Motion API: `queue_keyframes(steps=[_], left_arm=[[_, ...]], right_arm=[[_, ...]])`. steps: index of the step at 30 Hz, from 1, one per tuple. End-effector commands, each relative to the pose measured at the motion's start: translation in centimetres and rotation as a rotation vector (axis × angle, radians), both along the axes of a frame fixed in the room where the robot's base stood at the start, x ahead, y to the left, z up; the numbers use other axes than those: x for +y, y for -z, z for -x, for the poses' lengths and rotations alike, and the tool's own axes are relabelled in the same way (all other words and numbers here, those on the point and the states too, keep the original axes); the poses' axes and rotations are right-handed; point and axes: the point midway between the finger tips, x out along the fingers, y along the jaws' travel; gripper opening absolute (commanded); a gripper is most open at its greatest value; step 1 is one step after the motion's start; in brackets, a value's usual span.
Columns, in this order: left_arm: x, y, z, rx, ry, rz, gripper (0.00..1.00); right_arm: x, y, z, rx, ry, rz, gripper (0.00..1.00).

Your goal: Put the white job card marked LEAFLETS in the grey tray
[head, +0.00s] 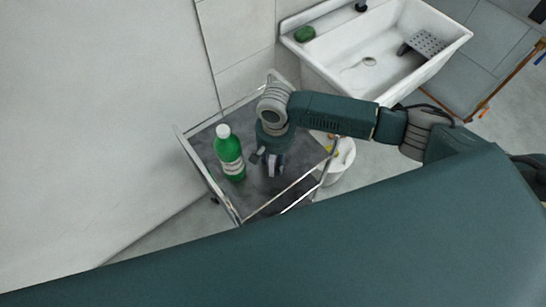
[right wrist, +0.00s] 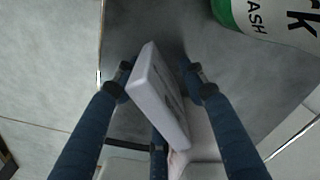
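My right gripper (head: 270,163) points down over the dark grey top of a trolley. In the right wrist view its fingers (right wrist: 158,78) stand apart on either side of a white, slab-like piece (right wrist: 158,92), seen nearly edge-on. Its right-hand face carries dark marks too slanted to read, so I cannot confirm LEAFLETS. A gap shows between this piece and the right-hand finger; the left-hand finger is close to its edge. In the head view the gripper mostly hides the piece. I cannot make out a separate grey tray. My left gripper is not in view.
A green bottle (head: 229,154) with a white cap stands on the trolley (head: 206,145), just left of the gripper; the right wrist view also shows it (right wrist: 268,18). Metal rails edge the trolley. A white bin (head: 341,165) stands right of it. A white sink (head: 385,45) is behind.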

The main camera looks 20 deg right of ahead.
Motion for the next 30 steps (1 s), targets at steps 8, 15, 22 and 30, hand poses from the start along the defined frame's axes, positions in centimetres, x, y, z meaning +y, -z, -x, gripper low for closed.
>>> queue_keyframes(steps=[8,15,22,30], left_arm=[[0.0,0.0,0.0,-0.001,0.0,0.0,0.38],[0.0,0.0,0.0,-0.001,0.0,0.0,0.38],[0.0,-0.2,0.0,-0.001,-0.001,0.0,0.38],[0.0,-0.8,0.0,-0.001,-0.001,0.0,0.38]], right_arm=[[0.0,0.0,0.0,0.0,0.0,0.0,0.0],[0.0,-0.1,0.0,0.0,0.0,0.0,0.0],[0.1,-1.7,-0.1,-0.002,0.0,-0.002,0.0],[0.1,-8.6,-0.2,-0.005,-0.001,-0.002,0.0]])
